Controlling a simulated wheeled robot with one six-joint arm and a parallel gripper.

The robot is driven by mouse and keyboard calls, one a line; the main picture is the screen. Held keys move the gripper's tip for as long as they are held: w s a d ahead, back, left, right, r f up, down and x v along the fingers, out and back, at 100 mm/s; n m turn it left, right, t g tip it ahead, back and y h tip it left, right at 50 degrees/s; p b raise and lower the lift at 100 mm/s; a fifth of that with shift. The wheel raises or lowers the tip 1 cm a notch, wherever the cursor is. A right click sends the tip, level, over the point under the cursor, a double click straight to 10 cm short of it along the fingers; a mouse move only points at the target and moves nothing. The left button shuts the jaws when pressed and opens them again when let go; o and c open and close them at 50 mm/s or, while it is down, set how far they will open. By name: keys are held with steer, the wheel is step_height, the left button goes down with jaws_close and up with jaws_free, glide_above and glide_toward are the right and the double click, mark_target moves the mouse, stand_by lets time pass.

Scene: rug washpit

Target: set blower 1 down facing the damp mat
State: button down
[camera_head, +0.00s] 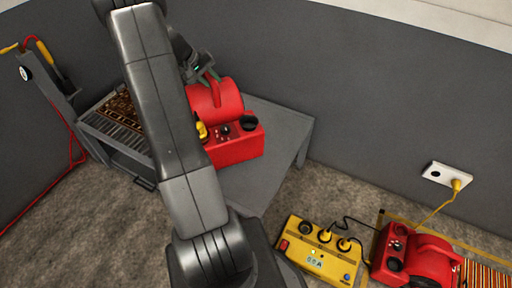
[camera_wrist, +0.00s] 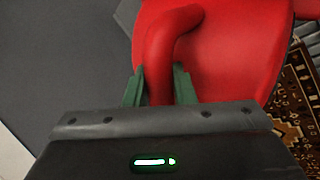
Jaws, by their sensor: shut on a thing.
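A red blower (camera_head: 232,146) with a round drum and a dark control panel is at the grey bench (camera_head: 287,124). I cannot tell whether its base touches the bench top. My gripper (camera_head: 207,78) is at the top of this blower. In the wrist view my gripper (camera_wrist: 160,82) has its green fingers shut on the blower's curved red handle (camera_wrist: 168,45). A brown patterned mat (camera_head: 118,108) lies on the slatted left part of the bench, partly hidden by my arm. It also shows at the right of the wrist view (camera_wrist: 296,95). No blower number is readable.
A second red blower (camera_head: 432,262) stands on the floor at lower right, beside a striped mat (camera_head: 485,274). A yellow power box (camera_head: 318,255) with cables is left of it. A wall socket (camera_head: 437,173) holds a yellow plug. The bench's right part is clear.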

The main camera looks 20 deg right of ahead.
steer(key=shift+s+d+r+n+t+y, duration=0.3)
steer(key=shift+s+d+n+t, duration=1.2)
steer(key=shift+d, duration=2.45)
steer(key=shift+s+d+r+n+t+y, duration=0.2)
steer(key=shift+s+d+n+t+y, duration=0.3)
steer(key=shift+d+n, duration=2.7)
step_height(320, 180, down, 9)
steer(key=d+m+b, duration=0.1)
steer(key=b, duration=0.3)
steer(key=shift+d+m+b, duration=0.25)
steer(key=shift+m+b, duration=0.05)
steer(key=shift+b, duration=0.05)
steer(key=shift+f, duration=0.15)
steer(key=c, duration=1.2)
jaws_free()
steer(key=shift+s+a+f, duration=0.1)
steer(key=shift+s+f, duration=0.1)
steer(key=shift+s, duration=0.05)
steer(key=p+v, duration=0.3)
steer(key=v, duration=0.9)
